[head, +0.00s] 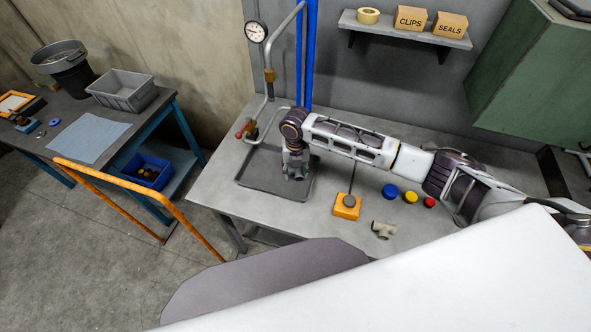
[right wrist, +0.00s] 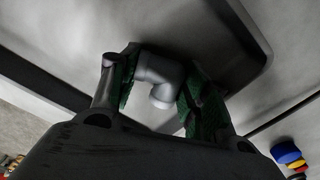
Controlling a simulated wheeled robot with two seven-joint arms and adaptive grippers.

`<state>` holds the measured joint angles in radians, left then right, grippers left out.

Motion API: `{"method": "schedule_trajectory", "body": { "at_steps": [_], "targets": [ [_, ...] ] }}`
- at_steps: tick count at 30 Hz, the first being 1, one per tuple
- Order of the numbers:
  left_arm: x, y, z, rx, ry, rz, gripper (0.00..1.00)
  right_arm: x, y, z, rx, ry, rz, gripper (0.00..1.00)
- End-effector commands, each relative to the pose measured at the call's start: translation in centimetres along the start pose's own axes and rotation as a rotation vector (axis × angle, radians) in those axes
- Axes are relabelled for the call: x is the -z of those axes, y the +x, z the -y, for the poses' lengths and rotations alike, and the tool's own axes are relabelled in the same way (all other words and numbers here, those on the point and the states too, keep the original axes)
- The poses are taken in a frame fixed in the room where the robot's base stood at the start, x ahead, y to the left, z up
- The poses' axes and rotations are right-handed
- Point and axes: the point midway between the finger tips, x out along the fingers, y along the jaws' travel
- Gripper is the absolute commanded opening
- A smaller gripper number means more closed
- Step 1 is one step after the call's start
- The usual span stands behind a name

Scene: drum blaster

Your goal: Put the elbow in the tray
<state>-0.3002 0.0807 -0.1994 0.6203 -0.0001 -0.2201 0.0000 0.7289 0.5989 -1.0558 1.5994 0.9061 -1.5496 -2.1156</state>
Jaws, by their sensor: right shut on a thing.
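The elbow (right wrist: 160,78) is a grey bent pipe fitting, seen between the green-padded fingers in the right wrist view. My right gripper (head: 297,176) is shut on it and points down over the tray. It also shows in the right wrist view (right wrist: 158,92). The tray (head: 254,186) is dark grey and shallow, on the left part of the grey table, and its rim shows in the right wrist view (right wrist: 262,48). In the head view the gripper hides the elbow, and I cannot tell its height above the tray. My left gripper is not in view.
A beige pipe fitting (head: 383,229), an orange block (head: 347,207) with a grey knob, and blue (head: 389,191), yellow (head: 411,197) and red (head: 429,202) round pieces sit right of the tray. A pipe (head: 269,62) with a gauge stands behind the tray.

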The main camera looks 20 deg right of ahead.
Motion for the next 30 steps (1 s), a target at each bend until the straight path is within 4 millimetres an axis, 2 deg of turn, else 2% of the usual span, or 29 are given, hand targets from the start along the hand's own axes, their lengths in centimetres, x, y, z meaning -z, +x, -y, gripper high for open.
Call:
{"method": "schedule_trajectory", "body": {
  "at_steps": [14, 15, 19, 30],
  "targets": [
    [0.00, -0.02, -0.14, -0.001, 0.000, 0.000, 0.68, 0.01, 0.42, -0.06, -0.001, 0.000, 0.001, 0.17],
    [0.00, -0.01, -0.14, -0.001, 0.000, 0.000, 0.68, 0.02, 0.42, -0.05, -0.001, 0.000, 0.000, 0.51],
    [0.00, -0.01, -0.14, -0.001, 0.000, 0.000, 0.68, 0.02, 0.42, -0.05, -0.001, 0.000, 0.000, 0.68],
    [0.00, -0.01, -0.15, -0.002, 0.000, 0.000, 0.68, 0.01, 0.33, -0.04, -0.001, 0.000, 0.000, 0.68]
  ]
}}
